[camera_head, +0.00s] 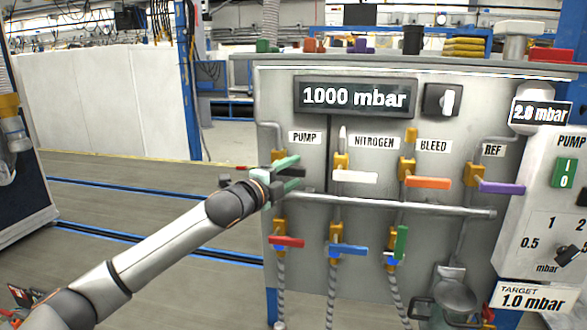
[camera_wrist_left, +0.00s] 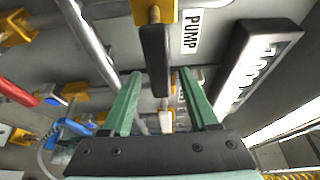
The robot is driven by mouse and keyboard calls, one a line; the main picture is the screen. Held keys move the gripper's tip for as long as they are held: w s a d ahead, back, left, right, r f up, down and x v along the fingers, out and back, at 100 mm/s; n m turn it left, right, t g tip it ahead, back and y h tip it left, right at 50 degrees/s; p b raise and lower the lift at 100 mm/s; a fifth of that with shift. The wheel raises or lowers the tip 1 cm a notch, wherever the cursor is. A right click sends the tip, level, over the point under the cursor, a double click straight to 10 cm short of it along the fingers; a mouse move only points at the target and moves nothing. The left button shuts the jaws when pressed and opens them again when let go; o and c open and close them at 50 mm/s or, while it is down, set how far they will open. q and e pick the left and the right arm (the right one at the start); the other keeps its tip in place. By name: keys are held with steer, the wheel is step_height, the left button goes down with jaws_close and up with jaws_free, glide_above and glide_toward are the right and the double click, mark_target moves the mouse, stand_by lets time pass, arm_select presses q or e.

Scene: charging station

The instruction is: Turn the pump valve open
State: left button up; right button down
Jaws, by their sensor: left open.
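The pump valve has a yellow body (camera_head: 278,157) under the PUMP label on the grey panel, and my gripper hides part of it. In the left wrist view its dark handle (camera_wrist_left: 155,60) hangs from the yellow body (camera_wrist_left: 155,12) next to the PUMP label. My left gripper (camera_head: 288,168) is at the valve with its green fingers open. In the wrist view the handle's free end shows between the two fingertips (camera_wrist_left: 160,72), with gaps on both sides. No grip on it shows. My right gripper is in neither view.
White (camera_head: 355,177), orange (camera_head: 428,183) and purple (camera_head: 502,187) valve handles are to the right. Red (camera_head: 287,241), blue (camera_head: 348,250) and green (camera_head: 402,243) handles sit below a horizontal pipe (camera_head: 400,207). The display (camera_head: 355,97) reads 1000 mbar. Open floor lies left of the panel.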

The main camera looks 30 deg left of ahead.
arm_select(q)
steer(key=shift+w+d, duration=0.1)
steer(key=shift+w, duration=0.3)
jaws_close()
stand_by(0.4)
stand_by(0.9)
